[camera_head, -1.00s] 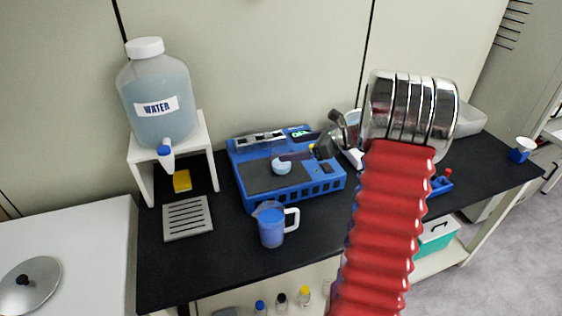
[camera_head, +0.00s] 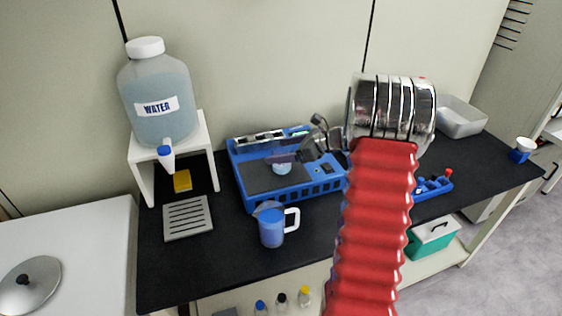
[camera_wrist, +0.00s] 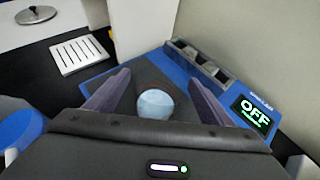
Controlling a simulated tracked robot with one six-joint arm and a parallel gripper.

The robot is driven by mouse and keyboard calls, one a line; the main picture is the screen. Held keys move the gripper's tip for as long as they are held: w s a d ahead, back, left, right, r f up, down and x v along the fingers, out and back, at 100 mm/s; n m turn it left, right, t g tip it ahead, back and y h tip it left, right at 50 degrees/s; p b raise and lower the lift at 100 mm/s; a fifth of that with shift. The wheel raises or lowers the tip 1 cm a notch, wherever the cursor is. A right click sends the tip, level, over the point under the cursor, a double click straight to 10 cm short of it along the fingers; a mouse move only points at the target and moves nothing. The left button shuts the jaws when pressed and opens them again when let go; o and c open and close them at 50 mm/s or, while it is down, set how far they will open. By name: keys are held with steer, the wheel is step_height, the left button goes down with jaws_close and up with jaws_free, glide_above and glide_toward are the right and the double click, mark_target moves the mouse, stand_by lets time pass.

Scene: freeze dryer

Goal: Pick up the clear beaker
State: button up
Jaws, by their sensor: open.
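A small pale, rounded vessel (camera_head: 282,168), which looks like the clear beaker, stands on the dark top plate of a blue machine (camera_head: 318,188). In the wrist view the vessel (camera_wrist: 155,104) shows between my two fingers, with clear room on both sides. My gripper (camera_wrist: 160,78) is open, its purple-grey fingers pointing forward over the plate. In the head view my gripper (camera_head: 288,157) is over the machine, and a finger overlaps the vessel's top. I cannot tell its height above the plate.
A blue jug (camera_head: 271,227) with a white handle stands in front of the machine; it shows at lower left in the wrist view (camera_wrist: 18,128). A water bottle (camera_head: 158,95) on a white stand and a slotted grey tray (camera_head: 188,217) are left. The display (camera_wrist: 250,114) reads OFF.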

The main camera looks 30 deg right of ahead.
steer(key=c, duration=1.2)
steer(key=shift+r, duration=0.3)
steer(key=shift+c, duration=0.3)
step_height(320, 180, up, 9)
steer(key=shift+r, duration=0.2)
stand_by(0.5)
stand_by(0.7)
